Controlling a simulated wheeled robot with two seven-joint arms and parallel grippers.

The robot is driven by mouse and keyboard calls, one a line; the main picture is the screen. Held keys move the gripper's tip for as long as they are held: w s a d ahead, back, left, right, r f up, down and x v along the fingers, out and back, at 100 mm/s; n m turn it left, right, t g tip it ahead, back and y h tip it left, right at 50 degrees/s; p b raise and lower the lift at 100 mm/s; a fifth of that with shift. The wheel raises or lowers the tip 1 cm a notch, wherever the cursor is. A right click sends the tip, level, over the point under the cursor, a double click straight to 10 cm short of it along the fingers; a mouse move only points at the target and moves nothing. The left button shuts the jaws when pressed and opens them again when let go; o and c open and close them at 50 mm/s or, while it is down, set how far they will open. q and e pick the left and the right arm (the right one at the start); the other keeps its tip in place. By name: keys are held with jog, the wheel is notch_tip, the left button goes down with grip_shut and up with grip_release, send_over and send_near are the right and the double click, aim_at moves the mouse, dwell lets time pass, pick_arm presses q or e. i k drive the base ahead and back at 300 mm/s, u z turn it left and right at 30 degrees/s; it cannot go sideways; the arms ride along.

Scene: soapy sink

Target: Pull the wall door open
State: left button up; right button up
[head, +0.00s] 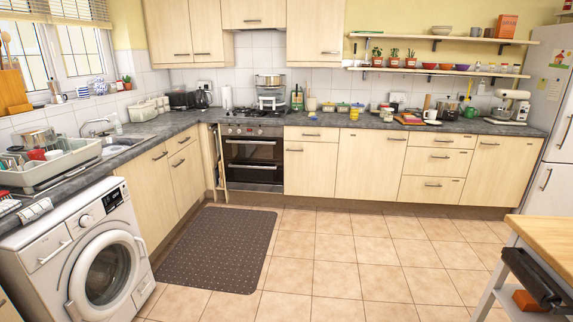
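Pale wood wall cabinets hang along the back wall. The left wall cabinet (182,30) has two doors with short bar handles near their lower edges. The small middle wall cabinet (254,12) above the hob has one handle. The right wall cabinet (315,30) has a single door with a handle (329,52) at its lower right. All these wall doors look shut. Their tops are cut off by the picture edge. I cannot tell which one is the wall door of the task. Neither of my grippers is in view.
A washing machine (95,255) stands at the front left. A dark mat (217,248) lies before the oven (254,160). A wooden-topped table (550,236) is at the right, near the fridge (553,110). The tiled floor (365,255) between is clear. Worktop (300,119) items stand below the cabinets.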

aim_at(315, 27)
jog(key=u, duration=0.05)
jog(key=i, duration=2.35)
jog(key=z, duration=0.4)
jog(key=i, duration=2.3)
jog(key=z, duration=0.95)
jog(key=i, duration=1.2)
jog(key=z, duration=0.25)
